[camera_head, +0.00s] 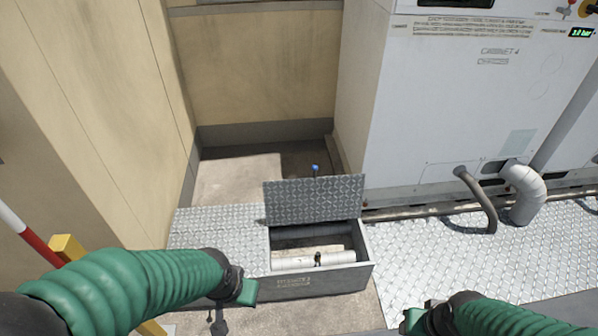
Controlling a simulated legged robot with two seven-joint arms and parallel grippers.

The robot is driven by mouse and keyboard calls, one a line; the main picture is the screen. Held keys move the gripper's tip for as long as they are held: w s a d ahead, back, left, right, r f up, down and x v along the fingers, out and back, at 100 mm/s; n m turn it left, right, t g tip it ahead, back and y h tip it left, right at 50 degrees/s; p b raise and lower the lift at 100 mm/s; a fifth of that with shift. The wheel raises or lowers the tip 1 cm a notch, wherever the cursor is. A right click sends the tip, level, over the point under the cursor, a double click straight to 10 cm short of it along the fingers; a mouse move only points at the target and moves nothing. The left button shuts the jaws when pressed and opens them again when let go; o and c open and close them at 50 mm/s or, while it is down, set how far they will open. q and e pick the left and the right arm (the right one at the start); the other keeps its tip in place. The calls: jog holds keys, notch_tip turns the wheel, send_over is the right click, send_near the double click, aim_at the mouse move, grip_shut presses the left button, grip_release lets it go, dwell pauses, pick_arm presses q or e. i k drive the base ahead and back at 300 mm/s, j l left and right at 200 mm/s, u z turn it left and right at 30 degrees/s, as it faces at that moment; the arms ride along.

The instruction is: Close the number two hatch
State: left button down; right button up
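The hatch lid (314,201) is a grey diamond-plate panel. It stands raised, hinged along the back edge of a metal floor box (325,281). The box is open and shows pale pipes (305,261) and a small dark fitting inside. Lettering on its front is too blurred to read surely, though it seems to end in a 2. My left gripper (240,293) is in front of the box's left end, apart from the lid. My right gripper (417,312) is at the bottom edge, right of the box and partly cut off. Neither gripper's opening shows clearly.
Diamond-plate flooring (470,262) lies right of the box, with more plate (215,228) at its left. A white cabinet (450,100) with pipes stands behind at the right. Beige walls (255,75) close the back and left. A red-white pole (30,238) stands at the left.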

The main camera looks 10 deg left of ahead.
aim_at(315, 199)
jog(key=z, duration=0.3)
jog(key=i+j+z, duration=0.25)
jog(key=z, duration=0.15)
jog(key=i+j+z, duration=0.15)
jog(key=j+z, duration=0.25)
jog(key=i+j+z, duration=0.15)
jog(key=j+z, duration=0.25)
jog(key=i+j, duration=0.1)
jog(key=j, duration=0.55)
jog(key=i, duration=0.05)
